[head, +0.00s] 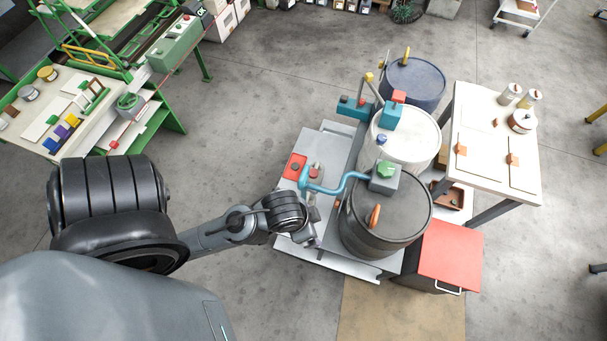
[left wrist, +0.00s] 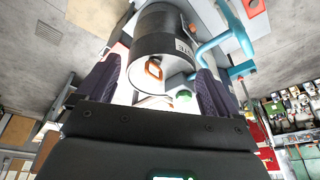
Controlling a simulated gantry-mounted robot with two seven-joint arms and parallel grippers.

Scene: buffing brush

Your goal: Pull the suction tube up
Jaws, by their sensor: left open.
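The suction tube is a bent teal pipe (head: 342,187) in the head view. It runs from a grey pump block with a green knob (head: 386,169) on top of a black drum (head: 372,240) toward the left, over a grey platform. In the left wrist view the teal tube (left wrist: 228,42) is at the upper right, outside and beyond the right finger. My left gripper (head: 314,232) is beside the drum's left side, below the tube's bend in the picture. In the left wrist view its dark fingers (left wrist: 155,76) are apart, with the drum (left wrist: 158,38) seen between them and nothing held. My right gripper is not shown.
An orange handle (head: 375,215) stands on the drum lid. A white drum (head: 405,135) and a blue drum (head: 413,82) stand behind. A red-topped cabinet (head: 450,255) and a white table (head: 490,145) are to the right. Open floor (head: 240,125) lies left of the platform.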

